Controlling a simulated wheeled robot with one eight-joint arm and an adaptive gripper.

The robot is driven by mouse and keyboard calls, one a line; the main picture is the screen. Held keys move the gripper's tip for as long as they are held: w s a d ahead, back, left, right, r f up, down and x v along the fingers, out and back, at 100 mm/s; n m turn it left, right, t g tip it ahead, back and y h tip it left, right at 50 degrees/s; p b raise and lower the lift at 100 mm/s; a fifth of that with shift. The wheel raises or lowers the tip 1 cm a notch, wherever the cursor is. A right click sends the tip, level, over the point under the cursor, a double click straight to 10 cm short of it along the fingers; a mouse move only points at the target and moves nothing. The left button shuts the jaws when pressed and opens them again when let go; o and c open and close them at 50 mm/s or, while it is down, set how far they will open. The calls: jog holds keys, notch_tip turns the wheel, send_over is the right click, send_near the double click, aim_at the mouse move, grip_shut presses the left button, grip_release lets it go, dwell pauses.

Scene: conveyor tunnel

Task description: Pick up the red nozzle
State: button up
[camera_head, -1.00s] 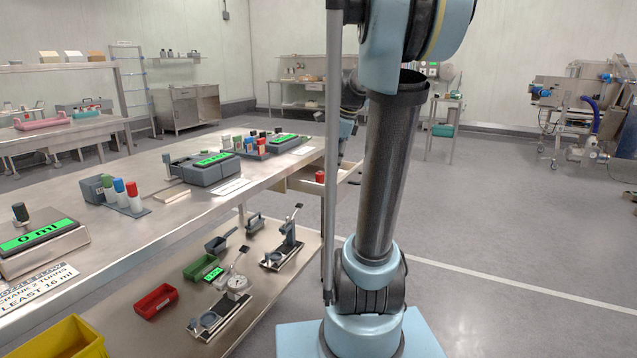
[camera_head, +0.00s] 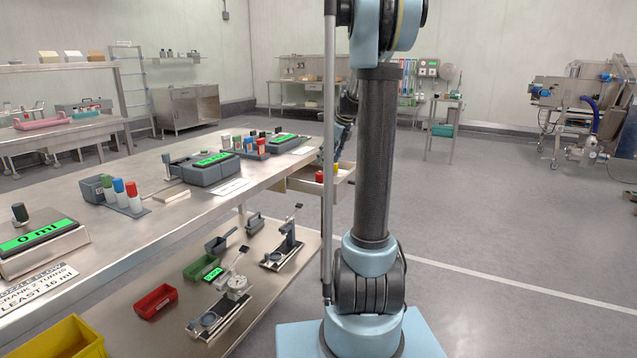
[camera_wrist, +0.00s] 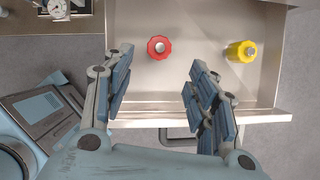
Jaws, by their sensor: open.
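The red nozzle (camera_wrist: 160,47) stands in an open drawer (camera_wrist: 200,95), left of a yellow nozzle (camera_wrist: 240,51), in the wrist view. In the head view the red nozzle (camera_head: 319,177) sits in the drawer at the end of the long steel table, partly behind a thin pole. My gripper (camera_wrist: 163,85) is open and empty, with its two fingers spread at the drawer's front edge. The red nozzle lies beyond the fingertips, nearly centred between them, not touched. In the head view my gripper is mostly hidden behind my arm.
The drawer's front wall (camera_wrist: 200,118) and its handle lie under my fingers. The steel table (camera_head: 165,215) has dispensers and bottles on top, and a lower shelf with small devices, a red bin (camera_head: 155,300) and a green bin (camera_head: 200,267). Floor right of the drawer is clear.

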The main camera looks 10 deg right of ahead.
aim_at(321, 173)
jog(key=x, duration=1)
jog(key=shift+w+a+f, duration=0.1)
jog(key=shift+w+a, duration=0.05)
jog(key=c, duration=1.1)
